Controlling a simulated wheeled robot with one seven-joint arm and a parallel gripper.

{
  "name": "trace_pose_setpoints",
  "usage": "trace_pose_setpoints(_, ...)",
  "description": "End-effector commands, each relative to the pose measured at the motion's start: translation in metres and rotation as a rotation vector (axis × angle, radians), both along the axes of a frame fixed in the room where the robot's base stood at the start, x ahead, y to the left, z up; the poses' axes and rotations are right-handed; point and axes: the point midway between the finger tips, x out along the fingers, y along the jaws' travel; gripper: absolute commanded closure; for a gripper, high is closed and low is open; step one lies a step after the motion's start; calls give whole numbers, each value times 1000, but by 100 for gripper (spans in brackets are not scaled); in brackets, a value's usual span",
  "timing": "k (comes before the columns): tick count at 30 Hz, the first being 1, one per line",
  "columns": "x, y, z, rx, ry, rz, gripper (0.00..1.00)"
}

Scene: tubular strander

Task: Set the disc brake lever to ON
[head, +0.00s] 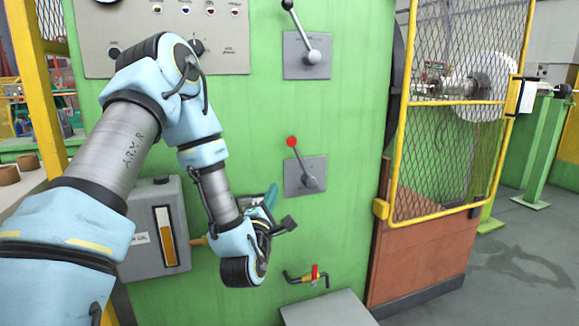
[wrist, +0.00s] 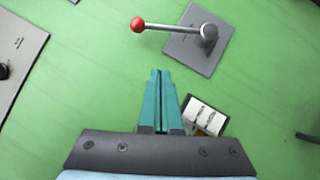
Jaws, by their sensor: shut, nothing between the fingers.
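Two levers sit on the green machine face, and I cannot read which label belongs to which. The red-knobbed lever (head: 299,158) is on the lower grey plate (head: 318,168), its arm tilted up and left from the pivot. In the wrist view this lever (wrist: 172,27) lies just beyond my fingertips, its red ball toward the left. The black-knobbed lever (head: 299,28) is on the upper plate (head: 293,62), also tilted up and left. My gripper (head: 272,192) is shut and empty, its teal fingers (wrist: 160,72) pointing toward the red-knobbed lever, apart from it.
A grey box with an amber gauge (head: 165,238) is left of my wrist, and a small red-handled valve (head: 315,274) is below. A yellow mesh gate (head: 450,120) stands to the right.

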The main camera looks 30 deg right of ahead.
Motion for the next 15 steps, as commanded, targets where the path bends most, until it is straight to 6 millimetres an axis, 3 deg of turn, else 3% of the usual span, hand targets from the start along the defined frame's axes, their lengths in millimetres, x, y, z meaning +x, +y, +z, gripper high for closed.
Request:
trace_pose_setpoints(8, 6, -4, 3, 1, -3, 1, 100)
trace_pose_setpoints(15, 36, -28, 14, 0, -5, 2, 100)
